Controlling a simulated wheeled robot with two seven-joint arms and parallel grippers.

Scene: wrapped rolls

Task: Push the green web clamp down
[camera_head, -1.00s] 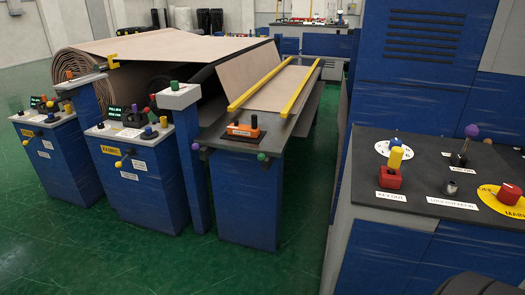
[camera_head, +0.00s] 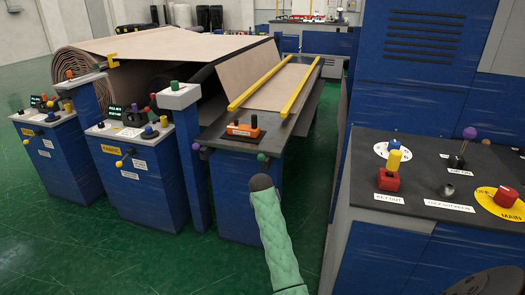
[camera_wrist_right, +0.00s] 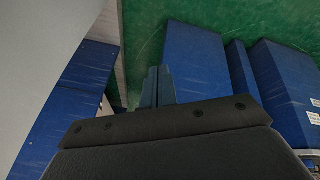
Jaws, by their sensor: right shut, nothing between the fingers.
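One green knob (camera_head: 262,157) is at the front edge of the table with the yellow bars. Another green knob (camera_head: 174,85) sits on top of the post to its left. I cannot tell by label which is the web clamp. An arm with a green padded sleeve (camera_head: 272,235), which looks like my right arm, rises from the bottom. Its dark rounded end shows just below the table's green knob; whether they touch is unclear. In the right wrist view my right gripper (camera_wrist_right: 157,85) is shut and empty, pointing towards the floor. My left gripper is not in view.
An orange control (camera_head: 242,131) sits on the table's dark front plate, with a purple knob (camera_head: 196,146) at its left corner. A console (camera_head: 440,170) with a yellow-topped key switch and red knob stands right. Blue pedestals stand left. Green floor (camera_head: 303,190) lies between table and console.

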